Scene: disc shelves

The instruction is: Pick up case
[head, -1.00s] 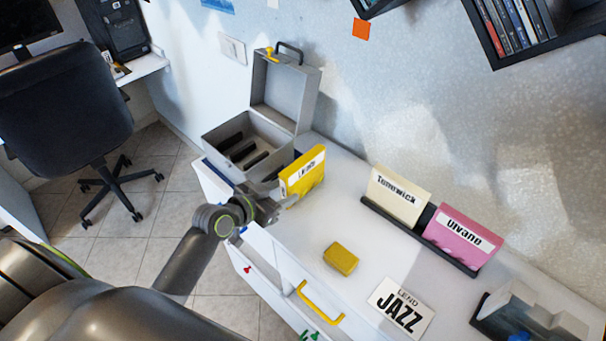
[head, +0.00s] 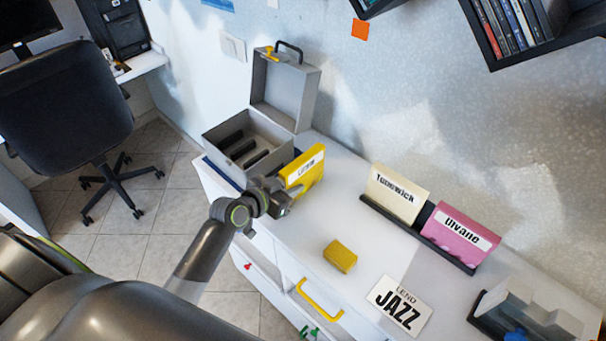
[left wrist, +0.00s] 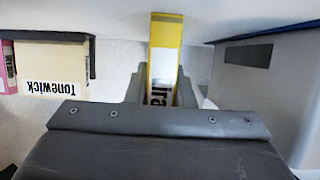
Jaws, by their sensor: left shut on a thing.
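A yellow case (head: 306,170) with a white label stands upright on the white cabinet top, beside the open grey box. My left gripper (head: 287,194) is at the case's near side and is shut on it. In the left wrist view the yellow case (left wrist: 165,45) sits between the two fingers (left wrist: 161,88), its label partly hidden by them. A cream case (head: 396,190) labelled Tonewick and a pink case (head: 459,236) stand in a dark rack to the right. My right gripper is not in view.
The grey box (head: 250,132) has its lid up and dark slots inside. A yellow block (head: 340,256) and a JAZZ card (head: 399,305) lie on the cabinet top (head: 345,205). A dark holder with clear parts (head: 527,315) is at the lower right.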

